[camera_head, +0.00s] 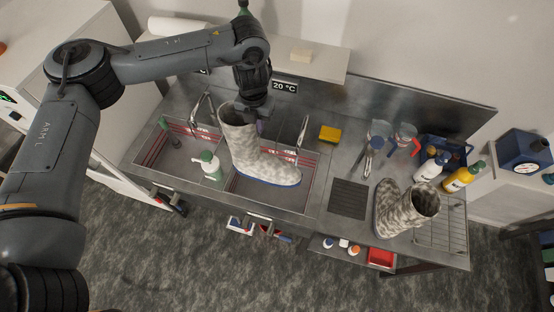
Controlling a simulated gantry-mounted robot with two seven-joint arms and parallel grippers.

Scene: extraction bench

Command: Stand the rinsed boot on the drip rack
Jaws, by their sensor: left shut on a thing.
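My left gripper (258,116) reaches down from above and is shut on the upper shaft of a mottled grey-beige boot (256,155). This boot hangs upright over the right sink basin, its blue-edged sole toward the front and its toe to the right. A second matching boot (396,211) stands at the right of the bench, at the left side of the wire drip rack (445,238). I cannot tell whether it rests partly on the rack. The right part of the rack is bare. My right gripper is out of view.
Sink taps (302,133) stand behind the basins. A green-and-white pump bottle (210,165) is by the divider. A yellow sponge (329,133), jugs (405,139), a yellow bottle (463,177) and a blue crate (459,148) line the back right. A dark ribbed mat (348,198) lies clear.

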